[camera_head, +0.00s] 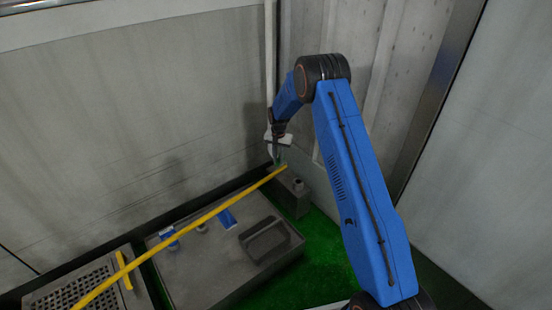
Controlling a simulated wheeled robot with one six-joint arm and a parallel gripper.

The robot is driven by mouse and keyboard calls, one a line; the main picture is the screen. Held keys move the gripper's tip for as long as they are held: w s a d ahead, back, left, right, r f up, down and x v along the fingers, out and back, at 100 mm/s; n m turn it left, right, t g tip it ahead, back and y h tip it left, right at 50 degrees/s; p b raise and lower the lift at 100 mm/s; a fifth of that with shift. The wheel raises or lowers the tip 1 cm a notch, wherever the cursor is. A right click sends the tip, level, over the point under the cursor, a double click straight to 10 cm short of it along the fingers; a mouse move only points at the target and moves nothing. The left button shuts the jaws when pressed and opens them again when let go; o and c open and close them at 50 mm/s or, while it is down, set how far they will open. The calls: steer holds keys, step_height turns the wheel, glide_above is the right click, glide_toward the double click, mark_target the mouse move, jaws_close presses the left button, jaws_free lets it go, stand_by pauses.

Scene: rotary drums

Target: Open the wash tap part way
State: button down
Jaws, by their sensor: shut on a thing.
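My gripper (277,154) points down at the foot of a pale vertical pipe (269,80), near the back corner. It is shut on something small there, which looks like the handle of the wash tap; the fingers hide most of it. A small greenish piece shows just below the fingertips, too small to make out. How far the tap is turned cannot be told, and no water can be made out.
A long yellow bar (190,229) slants from the lower left to just below my gripper. A grey sink bench (230,285) with a dark basin (265,240) and blue items stands below. A perforated tray (75,292) is at lower left. Walls close in behind and right.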

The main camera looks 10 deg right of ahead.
steer(key=shift+s+d+n, duration=0.2)
steer(key=shift+d+n, duration=0.25)
steer(key=shift+n, duration=0.55)
steer(key=c, duration=1.6)
jaws_free()
steer(key=shift+c, duration=0.2)
steer(key=shift+r, duration=0.1)
step_height(320, 180, up, 17)
steer(key=shift+r, duration=0.15)
